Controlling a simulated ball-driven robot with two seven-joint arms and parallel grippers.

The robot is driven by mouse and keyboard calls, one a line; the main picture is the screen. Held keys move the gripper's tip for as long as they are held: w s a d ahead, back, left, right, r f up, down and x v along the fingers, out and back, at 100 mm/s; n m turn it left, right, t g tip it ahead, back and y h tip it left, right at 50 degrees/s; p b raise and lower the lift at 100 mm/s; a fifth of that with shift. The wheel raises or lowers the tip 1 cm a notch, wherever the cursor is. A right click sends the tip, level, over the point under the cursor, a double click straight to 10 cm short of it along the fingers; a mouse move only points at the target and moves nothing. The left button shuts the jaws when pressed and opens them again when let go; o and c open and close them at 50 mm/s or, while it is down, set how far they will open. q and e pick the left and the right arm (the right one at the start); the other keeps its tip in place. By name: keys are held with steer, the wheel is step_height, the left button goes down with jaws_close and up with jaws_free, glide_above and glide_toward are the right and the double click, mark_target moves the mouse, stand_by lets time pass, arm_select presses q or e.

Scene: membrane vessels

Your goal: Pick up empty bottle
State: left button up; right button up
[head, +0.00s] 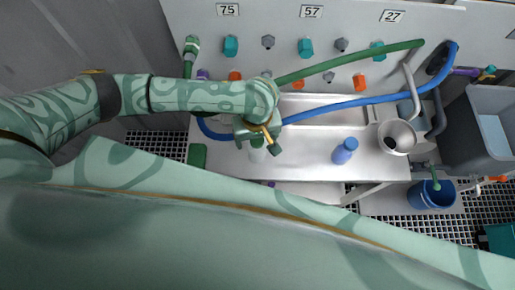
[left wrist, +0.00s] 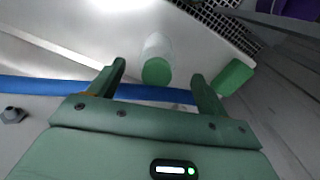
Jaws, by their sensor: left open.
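A pale, whitish bottle with a green cap (left wrist: 157,71) stands on the steel bench in the left wrist view. In the head view its pale body (head: 257,155) shows partly below my left gripper (head: 258,133), which hides the rest. In the left wrist view my left gripper (left wrist: 159,72) is open, with one finger on each side of the cap and apart from it. I cannot tell the height gap, or whether the bottle is empty. A blue bottle (head: 344,151) stands farther right on the bench. My right gripper is not in view.
A green block (head: 197,155) sits left of the pale bottle. A blue hose (head: 335,106) and a green hose (head: 340,62) run behind. A metal funnel (head: 396,137), a grey bin (head: 480,125) and a blue bucket (head: 432,195) are at the right. The bench between the bottles is clear.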

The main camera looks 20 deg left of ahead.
arm_select(q)
steer(key=shift+f, duration=0.3)
steer(key=f+b, duration=0.2)
steer(key=f, duration=0.1)
steer(key=f+b, duration=0.1)
steer(key=f, duration=0.1)
steer(key=shift+w+b, duration=0.3)
steer(key=shift+b, duration=0.1)
steer(key=shift+r, duration=0.15)
steer(key=c, duration=1.1)
